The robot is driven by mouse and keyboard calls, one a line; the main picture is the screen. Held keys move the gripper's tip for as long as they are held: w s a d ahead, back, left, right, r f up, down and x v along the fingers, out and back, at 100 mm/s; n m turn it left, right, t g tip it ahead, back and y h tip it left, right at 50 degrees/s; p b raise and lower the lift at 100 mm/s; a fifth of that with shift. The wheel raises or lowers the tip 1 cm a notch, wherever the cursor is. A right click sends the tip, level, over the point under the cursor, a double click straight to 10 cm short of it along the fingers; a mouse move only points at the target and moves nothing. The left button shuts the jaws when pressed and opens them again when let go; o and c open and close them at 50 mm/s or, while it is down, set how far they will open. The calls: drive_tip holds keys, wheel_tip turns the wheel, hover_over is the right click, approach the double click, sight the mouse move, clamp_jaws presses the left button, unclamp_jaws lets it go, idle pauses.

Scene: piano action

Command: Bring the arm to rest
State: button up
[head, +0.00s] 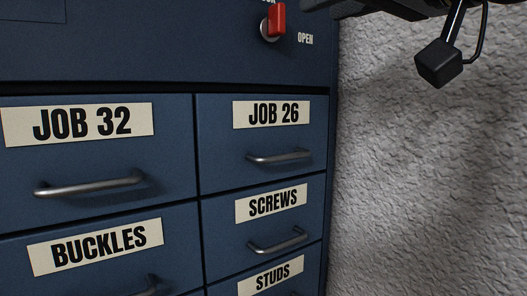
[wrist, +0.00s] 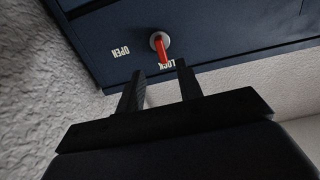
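My gripper (wrist: 159,68) shows in the wrist view with its two black fingers apart and nothing between them. Beyond its tips is a red switch handle (wrist: 161,48) on a round pale base, with a gap that I cannot judge exactly. The handle points at the LOCK mark; the OPEN mark (wrist: 121,51) is off to its side. In the head view the red handle (head: 277,20) stands upright at the top of the blue cabinet (head: 150,60). Dark parts of my arm show at the top right there; the fingertips are out of that view.
Drawers labelled JOB 32 (head: 180,150), JOB 26 (head: 215,165), BUCKLES (head: 185,240), SCREWS (head: 220,235) and STUDS (head: 225,288) look shut, their metal handles sticking out. A rough pale wall (head: 430,190) is right of the cabinet.

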sight(284, 22)
drive_tip(key=shift+p+x, duration=1.15)
drive_tip(key=shift+x, duration=3.3)
drive_tip(key=shift+w+a+r, duration=0.1)
drive_tip(key=shift+w+a, duration=0.1)
drive_tip(key=m, duration=0.4)
drive_tip(key=shift+d+p, duration=0.1)
drive_tip(key=shift+p, duration=0.2)
drive_tip(key=shift+m, duration=2.1)
